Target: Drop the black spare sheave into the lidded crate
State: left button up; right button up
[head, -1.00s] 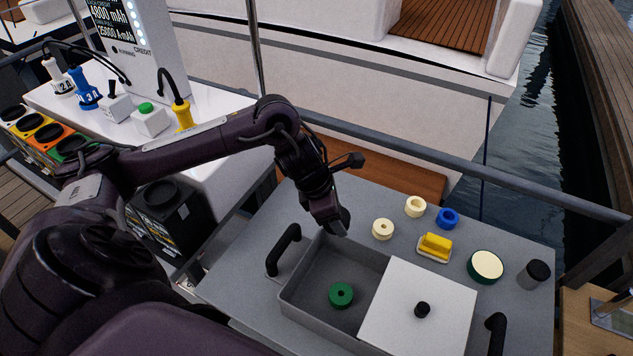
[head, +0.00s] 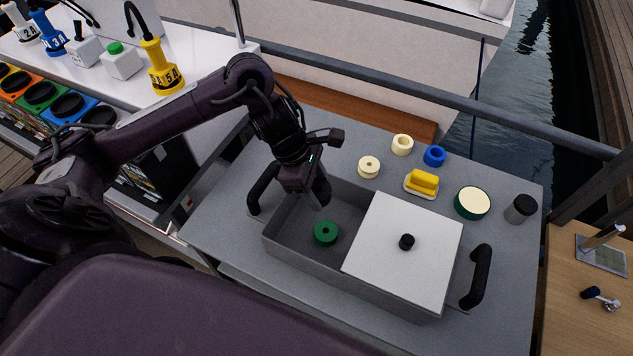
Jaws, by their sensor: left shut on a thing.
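The grey crate (head: 318,268) stands on the grey table, with a white lid (head: 400,275) with a black knob over its right half. Its left half is open, and a green sheave (head: 326,233) lies on the floor there. My left gripper (head: 318,194) is over the back of the open half, pointing down. It is shut on a dark rounded thing (head: 322,190), which looks like the black spare sheave; it blends with the dark fingers, so its outline is unclear. No other black sheave shows on the table. My right gripper is out of view.
Behind the crate are cream sheaves (head: 369,167), a blue sheave (head: 434,156), a yellow block on a pad (head: 422,182), a green-rimmed cream disc (head: 472,203) and a black-capped jar (head: 520,209). Black handles (head: 480,275) rise at the crate's ends.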

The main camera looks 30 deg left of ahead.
pick_arm(q)
jog(key=shift+f, duration=0.1)
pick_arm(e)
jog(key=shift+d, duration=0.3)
pick_arm(q)
jog(key=o, duration=1.1)
jog(key=shift+c, duration=0.2)
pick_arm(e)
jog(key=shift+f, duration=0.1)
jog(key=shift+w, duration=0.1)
pick_arm(q)
jog(key=v, duration=0.7)
jog(key=shift+a+r, duration=0.2)
jog(key=shift+r, duration=0.15)
